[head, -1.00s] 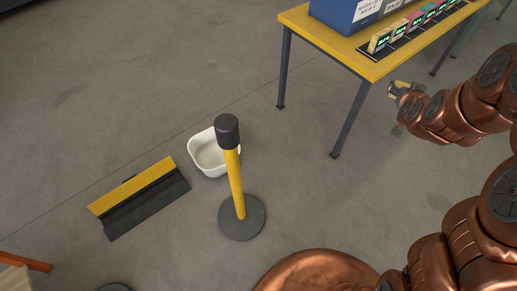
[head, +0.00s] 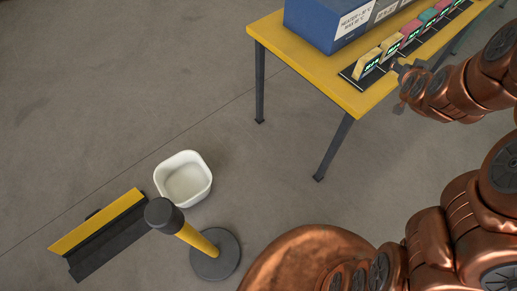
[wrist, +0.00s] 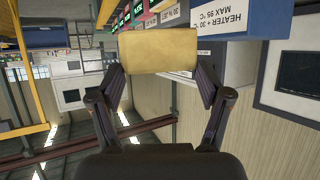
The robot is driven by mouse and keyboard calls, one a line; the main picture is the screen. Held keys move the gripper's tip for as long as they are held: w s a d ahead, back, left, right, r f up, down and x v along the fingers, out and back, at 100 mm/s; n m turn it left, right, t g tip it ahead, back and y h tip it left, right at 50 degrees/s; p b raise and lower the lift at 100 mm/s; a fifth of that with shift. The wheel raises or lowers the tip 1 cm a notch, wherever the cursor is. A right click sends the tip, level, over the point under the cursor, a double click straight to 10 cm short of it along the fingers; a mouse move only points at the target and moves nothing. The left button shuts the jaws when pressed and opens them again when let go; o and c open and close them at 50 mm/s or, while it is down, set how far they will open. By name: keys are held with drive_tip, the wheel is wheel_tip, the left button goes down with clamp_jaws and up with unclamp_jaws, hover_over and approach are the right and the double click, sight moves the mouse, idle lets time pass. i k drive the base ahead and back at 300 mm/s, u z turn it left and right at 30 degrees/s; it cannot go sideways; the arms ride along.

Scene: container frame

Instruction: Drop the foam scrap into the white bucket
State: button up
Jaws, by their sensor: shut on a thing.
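The foam scrap is a tan block (wrist: 157,50), held between the two fingers of my gripper (wrist: 160,74) in the wrist view. In the head view my gripper (head: 402,72) is at the right, overlapping the yellow table's edge; the scrap cannot be made out there. The white bucket (head: 205,182) stands upright on the floor at left of centre in the head view, and its visible inside looks empty. My gripper is well apart from the bucket, far to its right and higher in the picture.
A yellow-and-black post (head: 203,246) on a round base stands just in front of the bucket. A yellow-and-black floor piece (head: 100,232) lies to its left. A yellow table (head: 330,72) carries a blue box (head: 310,25) and a row of display units (head: 366,62). Floor between bucket and table is clear.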

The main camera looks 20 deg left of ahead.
sight(205, 186)
drive_tip(key=i, duration=0.85)
drive_tip(key=u, duration=2.2)
drive_tip(key=i, duration=0.45)
drive_tip(key=u, duration=1.95)
